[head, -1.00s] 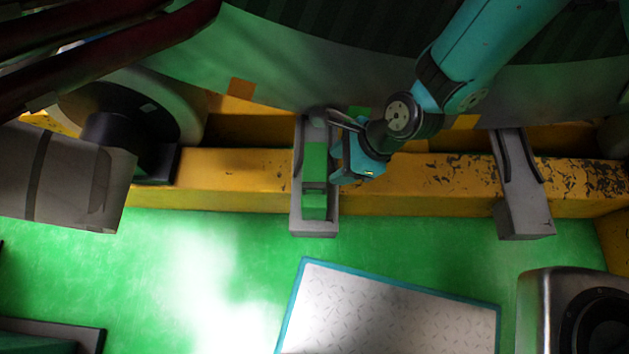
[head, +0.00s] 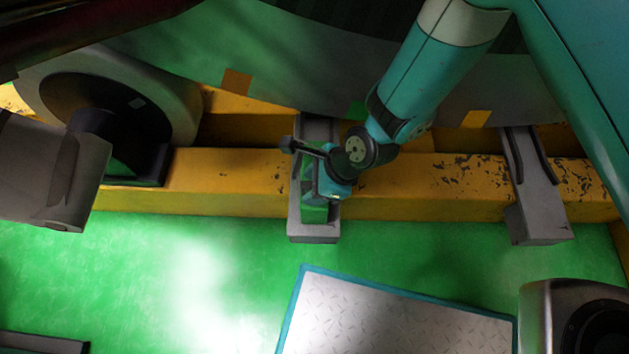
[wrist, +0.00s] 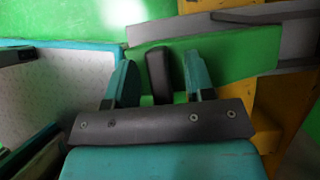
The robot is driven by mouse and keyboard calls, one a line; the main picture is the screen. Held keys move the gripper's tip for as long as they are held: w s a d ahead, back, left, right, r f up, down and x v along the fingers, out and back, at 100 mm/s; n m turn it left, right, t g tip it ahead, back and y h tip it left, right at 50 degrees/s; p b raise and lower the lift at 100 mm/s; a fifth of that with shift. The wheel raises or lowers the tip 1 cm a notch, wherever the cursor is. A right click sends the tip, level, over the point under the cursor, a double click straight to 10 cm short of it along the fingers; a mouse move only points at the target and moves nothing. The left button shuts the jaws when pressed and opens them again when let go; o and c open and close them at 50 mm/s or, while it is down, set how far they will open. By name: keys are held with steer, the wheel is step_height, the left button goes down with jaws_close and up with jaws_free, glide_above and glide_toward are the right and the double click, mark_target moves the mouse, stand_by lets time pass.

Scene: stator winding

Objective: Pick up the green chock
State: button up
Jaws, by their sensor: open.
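The green chock (head: 314,213) lies in a grey bracket (head: 313,237) that crosses the yellow beam. In the head view my gripper (head: 318,192) is over the chock and hides most of it. In the wrist view the chock (wrist: 225,52) lies lengthwise beyond the fingertips. My gripper (wrist: 160,66) is open there, with one teal finger on each side of a dark upright bar (wrist: 158,77). I cannot tell whether this bar is part of the chock or whether the fingers touch anything.
The yellow beam (head: 230,180) runs across the picture under the large curved grey body (head: 290,70). A second grey bracket (head: 538,215) stands to the right. A dark roller (head: 115,115) is at the left. The green floor (head: 150,270) and a teal-edged metal plate (head: 390,315) lie in front.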

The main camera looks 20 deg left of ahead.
steer(key=shift+c, duration=0.5)
jaws_close()
steer(key=shift+r, duration=0.1)
